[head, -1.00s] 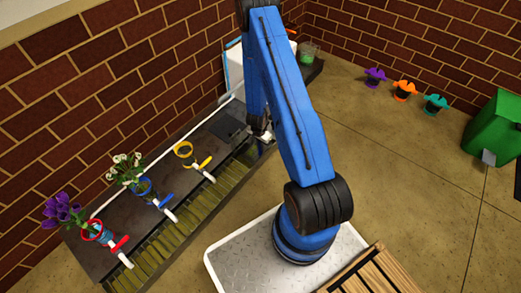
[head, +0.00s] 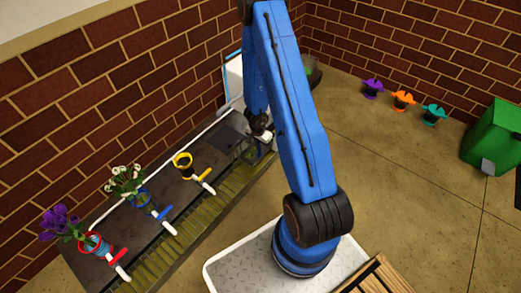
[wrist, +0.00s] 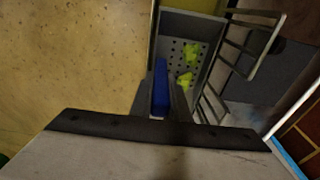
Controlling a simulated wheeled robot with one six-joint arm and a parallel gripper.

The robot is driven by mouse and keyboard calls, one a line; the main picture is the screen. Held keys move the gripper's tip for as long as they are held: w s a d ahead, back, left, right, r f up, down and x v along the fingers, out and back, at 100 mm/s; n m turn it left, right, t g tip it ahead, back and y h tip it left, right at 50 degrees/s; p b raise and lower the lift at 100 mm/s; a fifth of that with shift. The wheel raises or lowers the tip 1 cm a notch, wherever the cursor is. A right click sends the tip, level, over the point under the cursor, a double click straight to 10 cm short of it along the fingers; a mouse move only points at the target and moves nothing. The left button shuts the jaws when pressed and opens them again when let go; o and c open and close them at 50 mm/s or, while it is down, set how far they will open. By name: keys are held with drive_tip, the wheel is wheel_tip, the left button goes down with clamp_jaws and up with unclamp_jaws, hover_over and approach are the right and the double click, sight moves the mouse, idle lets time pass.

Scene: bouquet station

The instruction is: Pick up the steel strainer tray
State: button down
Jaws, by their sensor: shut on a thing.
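The steel strainer tray (wrist: 193,27) shows in the wrist view as a grey box with a perforated floor. Two yellow-green lumps (wrist: 188,65) lie in it. A blue grip (wrist: 160,80) at its near end sits between the fingers of my gripper (wrist: 163,95), which is shut on it. In the head view, my gripper (head: 262,136) is at the far right end of the dark bench (head: 185,190). The tray is mostly hidden there by my arm, and I cannot tell whether it is clear of its support.
Red (head: 95,243), blue (head: 140,195) and yellow (head: 183,163) ring holders line the bench, two with flowers. A metal rack (wrist: 235,50) stands close beside the tray. Purple, orange and teal pots (head: 432,114) and a green bin (head: 495,140) stand at right. The middle floor is clear.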

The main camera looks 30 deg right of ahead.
drive_tip(key=shift+s+d+r, duration=0.1)
drive_tip(key=shift+s+d, duration=0.1)
drive_tip(key=shift+s, duration=0.25)
drive_tip(key=s+d, duration=0.3)
drive_tip(key=s, duration=0.5)
drive_tip(key=s+d, duration=0.3)
drive_tip(key=s, duration=0.6)
drive_tip(key=shift+s+d, duration=0.15)
drive_tip(key=shift+s, duration=0.1)
